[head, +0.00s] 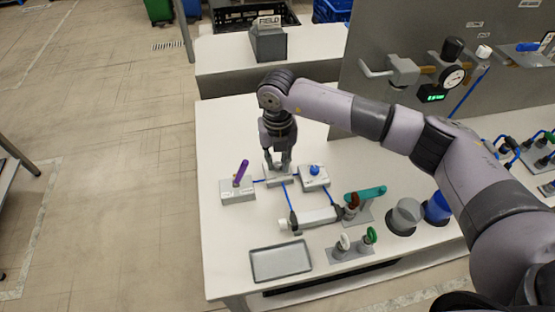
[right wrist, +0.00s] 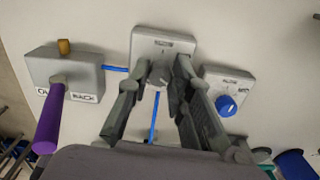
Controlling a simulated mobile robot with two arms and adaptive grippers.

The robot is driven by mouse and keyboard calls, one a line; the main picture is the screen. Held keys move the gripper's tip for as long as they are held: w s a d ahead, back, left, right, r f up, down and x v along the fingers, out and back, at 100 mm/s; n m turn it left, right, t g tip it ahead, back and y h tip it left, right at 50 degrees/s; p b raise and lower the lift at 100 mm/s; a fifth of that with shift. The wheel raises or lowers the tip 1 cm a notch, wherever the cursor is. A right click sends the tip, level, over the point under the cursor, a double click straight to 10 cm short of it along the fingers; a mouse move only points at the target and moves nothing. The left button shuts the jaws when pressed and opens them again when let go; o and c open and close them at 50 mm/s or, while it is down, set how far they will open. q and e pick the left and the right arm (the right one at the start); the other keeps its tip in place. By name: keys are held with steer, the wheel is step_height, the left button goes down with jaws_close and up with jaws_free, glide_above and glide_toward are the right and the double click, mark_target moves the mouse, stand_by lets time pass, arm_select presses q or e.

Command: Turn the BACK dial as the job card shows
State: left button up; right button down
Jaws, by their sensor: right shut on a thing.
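My right gripper (head: 278,166) comes down over the middle grey unit (head: 289,181) on the white table. In the right wrist view my right gripper (right wrist: 161,85) has a finger on each side of a grey dial (right wrist: 160,71) and is shut on it. The dial sits on the grey plate (right wrist: 150,43), whose small label I cannot read. To the left is a grey box (right wrist: 68,68) with a purple handle (right wrist: 50,118), a small brown knob and a label reading "BACK". To the right a blue dial (right wrist: 226,105) sits on another grey unit. My left gripper is not in view.
Blue lines join the units. Closer in are a grey tray (head: 281,263), a grey cylinder (head: 314,220), a green-handled valve (head: 366,194), small green and white knobs (head: 369,235) and round cups (head: 404,216). A grey panel with a gauge (head: 453,77) stands at right.

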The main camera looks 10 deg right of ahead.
mark_target(277, 164)
steer(key=c, duration=1.4)
jaws_free()
step_height(277, 164, up, 12)
